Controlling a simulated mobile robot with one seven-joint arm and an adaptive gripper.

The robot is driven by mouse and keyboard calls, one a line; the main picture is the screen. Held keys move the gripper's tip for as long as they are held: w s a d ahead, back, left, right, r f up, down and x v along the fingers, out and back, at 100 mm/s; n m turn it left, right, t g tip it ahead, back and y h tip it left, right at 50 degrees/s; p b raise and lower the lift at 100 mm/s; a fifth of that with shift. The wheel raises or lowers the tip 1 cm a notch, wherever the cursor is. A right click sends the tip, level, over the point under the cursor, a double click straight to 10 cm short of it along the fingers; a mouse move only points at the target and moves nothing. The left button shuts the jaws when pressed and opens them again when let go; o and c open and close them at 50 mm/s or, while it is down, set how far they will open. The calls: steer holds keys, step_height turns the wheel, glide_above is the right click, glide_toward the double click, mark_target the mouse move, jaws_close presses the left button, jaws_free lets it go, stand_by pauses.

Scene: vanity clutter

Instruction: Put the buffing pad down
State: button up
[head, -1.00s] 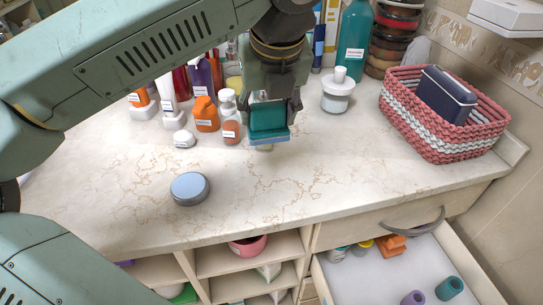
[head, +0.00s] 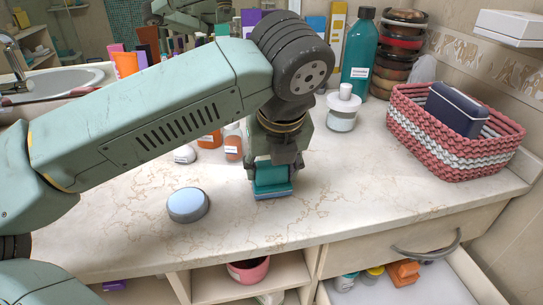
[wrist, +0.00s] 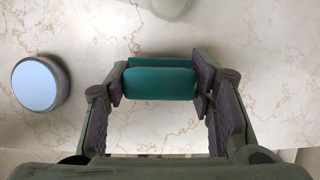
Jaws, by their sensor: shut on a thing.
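The buffing pad (head: 272,182) is a teal block with a blue layer along its bottom. It also shows in the wrist view (wrist: 160,83), between the two fingers. My gripper (head: 272,168) is shut on it and points down at the marble counter (head: 350,190). The pad's underside is at or very close to the counter, near the front edge; I cannot tell whether it touches. My gripper in the wrist view (wrist: 160,87) has a finger on each side of the pad.
A round grey tin with a light blue lid (head: 187,204) stands to the left of the pad. A white-lidded jar (head: 342,110) and a pink woven basket (head: 450,135) are to the right. Bottles stand behind my arm. An open drawer (head: 430,285) is below the counter's right side.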

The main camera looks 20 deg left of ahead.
steer(key=shift+f+b, duration=0.3)
steer(key=shift+f, duration=0.05)
steer(key=o, duration=1)
steer(key=shift+r+p, duration=0.2)
steer(key=shift+p, duration=0.25)
steer(key=shift+r+p, duration=0.15)
steer(key=shift+p, duration=0.35)
steer(key=p+v, duration=0.4)
steer(key=v, duration=0.6)
steer(key=shift+s+d+r, duration=0.1)
steer(key=shift+s, duration=0.1)
